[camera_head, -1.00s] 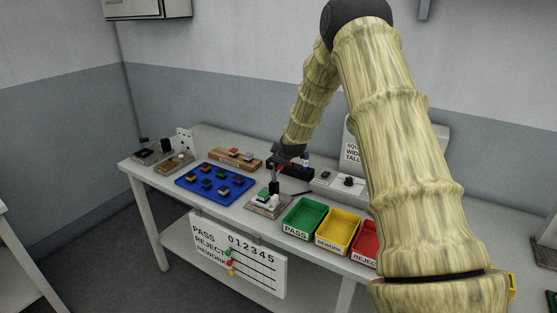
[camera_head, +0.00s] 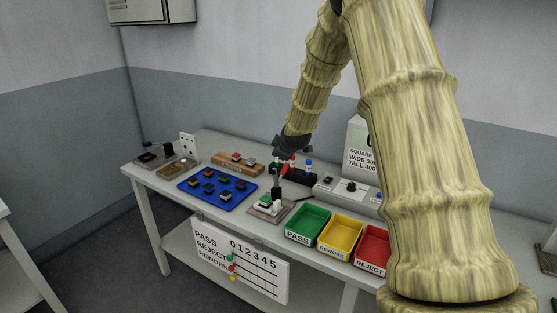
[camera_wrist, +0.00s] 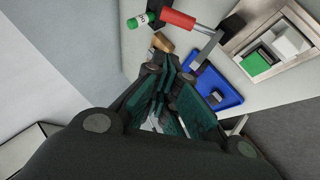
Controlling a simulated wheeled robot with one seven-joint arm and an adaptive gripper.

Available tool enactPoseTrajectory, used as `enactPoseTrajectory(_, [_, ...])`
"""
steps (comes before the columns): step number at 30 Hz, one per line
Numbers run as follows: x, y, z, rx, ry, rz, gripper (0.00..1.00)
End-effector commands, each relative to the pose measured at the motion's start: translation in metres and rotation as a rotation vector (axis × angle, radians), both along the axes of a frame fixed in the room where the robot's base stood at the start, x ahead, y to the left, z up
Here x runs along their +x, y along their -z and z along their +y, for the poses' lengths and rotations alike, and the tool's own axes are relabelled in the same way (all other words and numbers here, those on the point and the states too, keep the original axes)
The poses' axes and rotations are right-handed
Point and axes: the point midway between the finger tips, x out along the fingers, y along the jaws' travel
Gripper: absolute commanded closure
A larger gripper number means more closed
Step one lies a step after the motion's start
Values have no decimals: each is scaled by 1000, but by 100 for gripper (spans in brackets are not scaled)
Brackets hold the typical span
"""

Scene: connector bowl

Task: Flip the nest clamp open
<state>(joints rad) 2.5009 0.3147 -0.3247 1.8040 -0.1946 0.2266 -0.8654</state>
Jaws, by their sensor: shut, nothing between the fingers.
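The nest (camera_head: 262,212) is a pale square fixture on the bench in the head view, with a green and white block in it. The nest clamp's red handle (camera_head: 287,169) stands raised above the nest, near my gripper (camera_head: 277,161). In the wrist view the nest (camera_wrist: 238,41) is at the top right, with the block (camera_wrist: 258,61) uncovered. The red handle (camera_wrist: 177,19) and a grey metal clamp bar (camera_wrist: 208,46) lie beyond my fingertips (camera_wrist: 172,76). My gripper is shut and empty. I cannot tell whether it touches the handle.
A blue tray (camera_head: 214,203) with several blocks lies left of the nest. Green (camera_head: 308,222), yellow (camera_head: 341,233) and red (camera_head: 373,249) bins stand to its right. A dark rack with bottles (camera_head: 308,165) stands behind. A green-capped cylinder (camera_wrist: 140,20) is beside the handle.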

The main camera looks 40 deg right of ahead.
Motion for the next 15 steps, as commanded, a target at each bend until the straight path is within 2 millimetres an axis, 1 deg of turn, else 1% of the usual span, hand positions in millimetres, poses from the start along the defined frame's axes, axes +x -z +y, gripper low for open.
enactPoseTrajectory(6, [-17, -16, 5, 0, 0, 0, 100])
enactPoseTrajectory(10, [-23, -23, 7, 0, 0, 0, 100])
enactPoseTrajectory(15, [-28, -27, 8, 0, 0, 1, 100])
